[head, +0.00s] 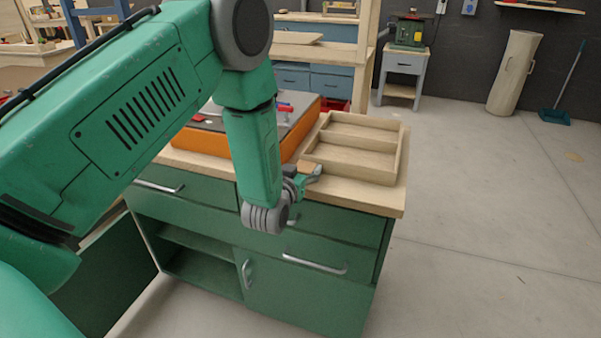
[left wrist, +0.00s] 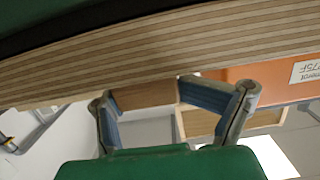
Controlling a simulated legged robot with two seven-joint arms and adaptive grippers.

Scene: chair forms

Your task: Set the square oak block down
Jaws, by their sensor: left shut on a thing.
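My left gripper (head: 304,176) is at the front edge of the green cabinet's wooden top, near the tray. It is shut on the square oak block (left wrist: 146,94), a small light-brown block between the two fingers in the left wrist view. In the head view the block is mostly hidden by the gripper, and I cannot tell whether it touches the top. My right gripper is not in view.
A shallow wooden tray (head: 400,155) with long compartments stands on the right of the cabinet top (head: 397,206). An orange machine (head: 216,148) stands to its left, partly behind my arm.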

